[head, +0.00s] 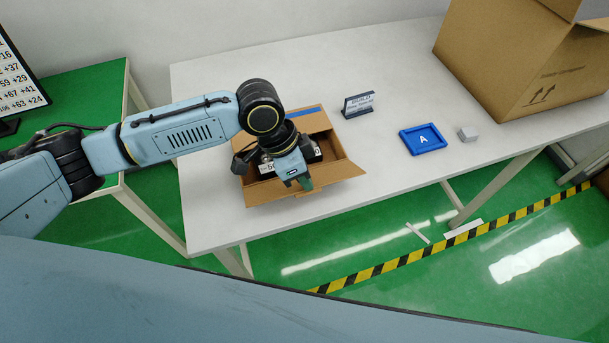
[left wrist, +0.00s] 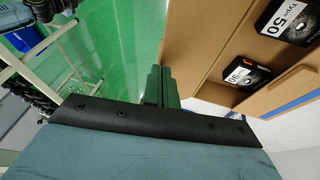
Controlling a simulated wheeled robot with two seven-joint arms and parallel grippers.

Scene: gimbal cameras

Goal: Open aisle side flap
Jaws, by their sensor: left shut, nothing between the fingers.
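A small open cardboard box (head: 330,150) stands near the front edge of the white table. Its far flap (head: 300,122) bears a blue stripe and lies folded outward. A near, aisle-side panel (head: 335,174) slopes outward toward the table's front edge. My left gripper (head: 305,184) is over this near side, fingers pointing down, shut and empty. In the left wrist view the green fingers (left wrist: 157,87) are beside the brown cardboard panel (left wrist: 192,45); contact cannot be told. My wrist hides part of the box. My right gripper is not seen.
A blue tray (head: 423,139) marked A, a grey block (head: 468,134) and a small sign (head: 358,104) stand to the right. A large carton (head: 500,60) is at the back right. Green floor with a striped line (head: 450,236) lies in front.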

